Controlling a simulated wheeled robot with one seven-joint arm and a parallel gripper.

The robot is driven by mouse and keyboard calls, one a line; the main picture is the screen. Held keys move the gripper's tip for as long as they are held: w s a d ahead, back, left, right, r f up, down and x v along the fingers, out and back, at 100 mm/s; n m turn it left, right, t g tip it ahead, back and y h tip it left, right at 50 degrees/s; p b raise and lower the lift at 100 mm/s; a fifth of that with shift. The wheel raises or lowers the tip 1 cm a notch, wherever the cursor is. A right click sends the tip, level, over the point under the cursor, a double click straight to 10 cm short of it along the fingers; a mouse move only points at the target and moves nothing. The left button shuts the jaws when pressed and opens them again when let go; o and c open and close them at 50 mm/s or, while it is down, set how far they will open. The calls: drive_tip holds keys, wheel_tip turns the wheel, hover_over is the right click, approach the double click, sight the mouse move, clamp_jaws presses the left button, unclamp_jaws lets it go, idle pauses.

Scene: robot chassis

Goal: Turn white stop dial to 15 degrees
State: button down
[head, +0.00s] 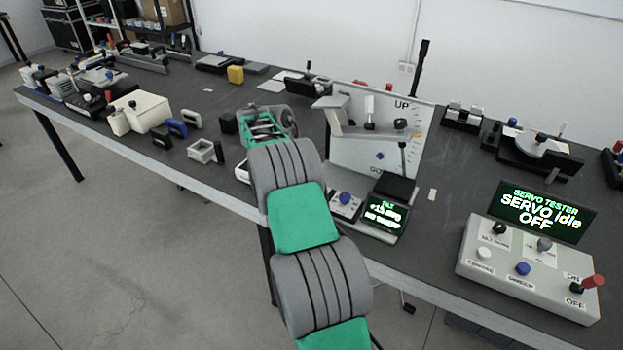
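I cannot tell for sure which part is the white stop dial. A white upright board (350,158) marked "UP" stands behind and right of my arm, with scale ticks along its right edge. A white knob or handle (369,104) sits on the grey bracket at its front, and a dark lever (403,152) hangs near its right side. Angle numbers are too small to read. My green and grey arm reaches up from the bottom middle. My gripper (263,128) is at its far end, left of the board and apart from it. Its fingers are unclear.
A small box with a blue knob (345,198) and green-lit screen (383,215) stands before the board. A servo tester (528,260) is at front right. A black fixture with a pale dial plate (537,142) stands behind it. Blocks and tools crowd the left bench.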

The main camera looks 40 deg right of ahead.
idle(0.3)
drive_tip(key=c, duration=1)
unclamp_jaws()
drive_tip(key=shift+r, duration=0.1)
drive_tip(key=p+v, duration=0.2)
drive_tip(key=v, duration=0.5)
drive_tip(key=shift+a+r, duration=0.1)
drive_tip(key=shift+r, duration=0.2)
